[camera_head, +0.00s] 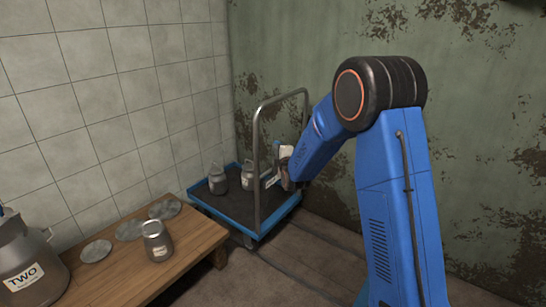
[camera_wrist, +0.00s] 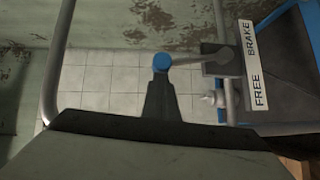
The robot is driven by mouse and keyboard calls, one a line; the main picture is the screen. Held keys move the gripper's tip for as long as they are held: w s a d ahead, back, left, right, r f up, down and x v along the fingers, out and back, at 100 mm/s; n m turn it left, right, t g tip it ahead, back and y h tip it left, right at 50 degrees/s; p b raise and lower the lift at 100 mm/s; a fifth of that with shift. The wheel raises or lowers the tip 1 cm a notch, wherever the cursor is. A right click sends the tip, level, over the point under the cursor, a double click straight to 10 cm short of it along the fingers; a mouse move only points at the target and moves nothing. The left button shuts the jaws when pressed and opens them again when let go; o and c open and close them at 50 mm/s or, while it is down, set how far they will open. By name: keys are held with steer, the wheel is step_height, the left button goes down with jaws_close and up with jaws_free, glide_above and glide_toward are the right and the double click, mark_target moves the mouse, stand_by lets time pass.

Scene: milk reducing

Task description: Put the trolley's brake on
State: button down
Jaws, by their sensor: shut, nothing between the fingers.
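The trolley (camera_head: 243,216) has a dark deck with blue edges and a grey tube handle (camera_head: 257,150). It stands beyond the bench in the head view. In the wrist view, the brake lever (camera_wrist: 190,62) runs from a dark housing to a round blue knob (camera_wrist: 161,62) on the left. A white plate (camera_wrist: 253,65) beside it reads FREE and BRAKE. The lever points away from the plate, so I cannot tell its setting. My gripper (camera_wrist: 160,84) is shut and empty, its tips just below the knob in the picture. I cannot tell whether they touch.
A wooden bench (camera_head: 190,246) at the left holds a small can (camera_head: 157,243), several round lids (camera_head: 129,230) and a large can marked TWO (camera_head: 25,262). Walls stand close behind the trolley.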

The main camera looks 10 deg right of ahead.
steer(key=w+d+r+m+g, duration=0.1)
steer(key=w+d+m+g, duration=0.1)
steer(key=w+d, duration=0.5)
steer(key=shift+w+d+r, duration=0.15)
steer(key=shift+w+d, duration=0.1)
stand_by(0.4)
steer(key=shift+d, duration=0.1)
stand_by(0.4)
steer(key=shift+r, duration=0.1)
